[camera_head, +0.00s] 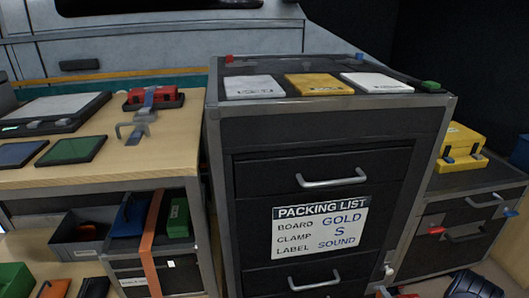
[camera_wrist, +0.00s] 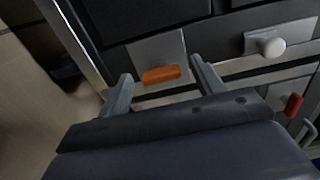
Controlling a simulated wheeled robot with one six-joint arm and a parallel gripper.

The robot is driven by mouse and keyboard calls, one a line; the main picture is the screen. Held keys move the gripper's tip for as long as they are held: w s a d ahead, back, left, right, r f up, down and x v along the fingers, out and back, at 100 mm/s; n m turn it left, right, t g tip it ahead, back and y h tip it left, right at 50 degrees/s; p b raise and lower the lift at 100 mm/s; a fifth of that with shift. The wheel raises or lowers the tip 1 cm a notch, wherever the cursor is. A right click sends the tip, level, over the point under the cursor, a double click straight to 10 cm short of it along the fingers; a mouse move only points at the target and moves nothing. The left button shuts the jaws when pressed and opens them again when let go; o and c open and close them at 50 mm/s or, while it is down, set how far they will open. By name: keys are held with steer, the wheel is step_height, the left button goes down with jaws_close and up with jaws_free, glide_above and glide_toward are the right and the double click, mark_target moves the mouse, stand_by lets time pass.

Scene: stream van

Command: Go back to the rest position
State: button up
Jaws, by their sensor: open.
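My gripper (camera_wrist: 162,72) shows in the wrist view with its two grey fingers apart. Nothing is held between them. An orange handle or block (camera_wrist: 161,74) on a light grey plate lies beyond the fingertips, seen through the gap. I cannot tell how far it is from the fingers. In the head view I cannot clearly make out my gripper.
The tall dark cabinet (camera_head: 340,125) carries a packing list (camera_head: 320,225) and drawer handles. A wooden bench (camera_head: 170,155) stands left, a lower cabinet (camera_head: 465,190) with a yellow box (camera_head: 460,148) right. In the wrist view, a white knob (camera_wrist: 271,46) and red handle (camera_wrist: 293,104) stick out.

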steer(key=s+p, duration=0.3)
steer(key=s, duration=0.8)
steer(key=w+b, duration=0.3)
steer(key=w, duration=0.8)
steer(key=shift+w+a+f, duration=0.1)
steer(key=shift+w, duration=0.05)
steer(key=shift+m, duration=0.8)
steer(key=m, duration=0.7)
steer(key=shift+r, duration=0.25)
steer(key=m, duration=0.5)
steer(key=shift+d, duration=0.25)
steer(key=shift+m, duration=2.2)
